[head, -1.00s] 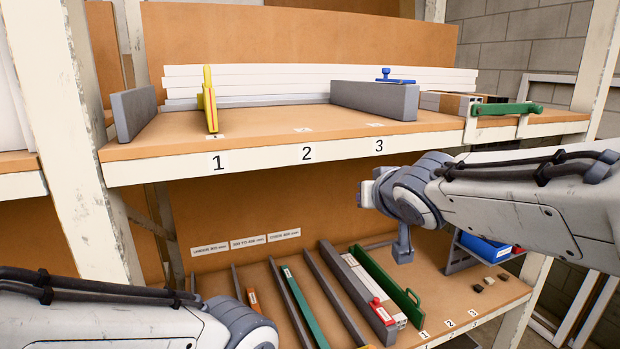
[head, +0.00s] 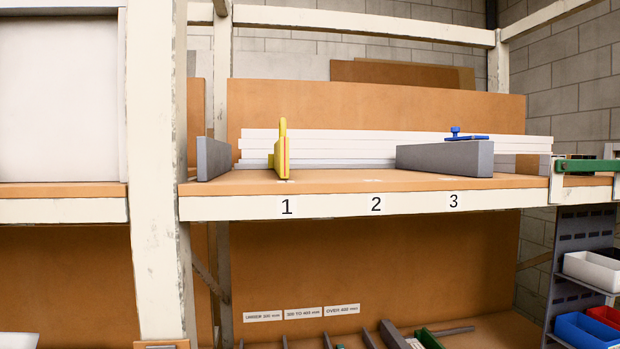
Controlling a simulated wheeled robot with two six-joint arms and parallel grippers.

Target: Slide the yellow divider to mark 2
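The yellow divider (head: 282,152) stands upright on the upper shelf (head: 330,182), just behind the label 1 (head: 287,207) on the shelf's front edge. It has a handle loop at its top and a thin red line on its front face. The label 2 (head: 376,204) is to its right on the same edge, with a small pale mark on the board above it. The label 3 (head: 453,201) is further right. Neither of my grippers shows in the head view now.
A grey block (head: 445,159) with a blue clamp (head: 462,135) stands behind label 3. A grey end plate (head: 213,157) stands left of the divider. White strips (head: 345,146) are stacked behind. The board between divider and grey block is clear. A green bar (head: 592,166) is at right.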

